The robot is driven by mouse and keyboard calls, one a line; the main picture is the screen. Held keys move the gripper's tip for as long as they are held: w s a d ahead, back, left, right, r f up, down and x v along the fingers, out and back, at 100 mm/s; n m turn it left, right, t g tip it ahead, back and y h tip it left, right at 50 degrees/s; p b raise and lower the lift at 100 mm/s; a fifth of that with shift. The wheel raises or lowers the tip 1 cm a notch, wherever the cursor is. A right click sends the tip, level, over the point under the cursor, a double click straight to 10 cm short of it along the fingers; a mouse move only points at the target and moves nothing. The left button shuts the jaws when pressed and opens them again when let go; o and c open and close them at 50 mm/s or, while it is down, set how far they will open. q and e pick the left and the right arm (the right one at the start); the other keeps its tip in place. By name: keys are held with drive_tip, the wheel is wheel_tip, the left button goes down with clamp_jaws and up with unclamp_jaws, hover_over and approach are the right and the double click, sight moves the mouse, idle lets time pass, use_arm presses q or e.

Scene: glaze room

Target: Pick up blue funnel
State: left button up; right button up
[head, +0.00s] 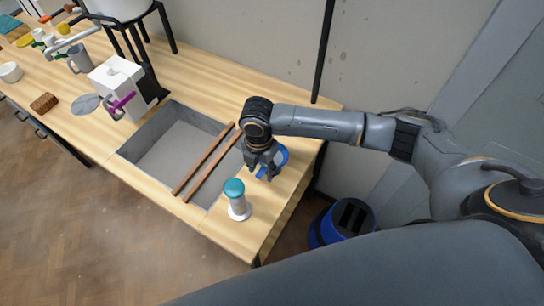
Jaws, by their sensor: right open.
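The blue funnel (284,154) stands on the wooden counter, to the right of the sink basin. My right gripper hides much of it, so only blue parts of its rim and side show. My right gripper (264,173) points down at the funnel with its fingers apart. It overlaps the funnel in the picture; I cannot tell whether the fingers touch it or surround it. My left gripper is not in view.
A white bottle with a teal top (236,198) stands close by on the counter. Two wooden bars (205,163) lie across the sink (165,150). A white machine (117,80) and mugs are farther left. A wall is behind.

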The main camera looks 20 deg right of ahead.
drive_tip(key=shift+f, duration=1.15)
clamp_jaws()
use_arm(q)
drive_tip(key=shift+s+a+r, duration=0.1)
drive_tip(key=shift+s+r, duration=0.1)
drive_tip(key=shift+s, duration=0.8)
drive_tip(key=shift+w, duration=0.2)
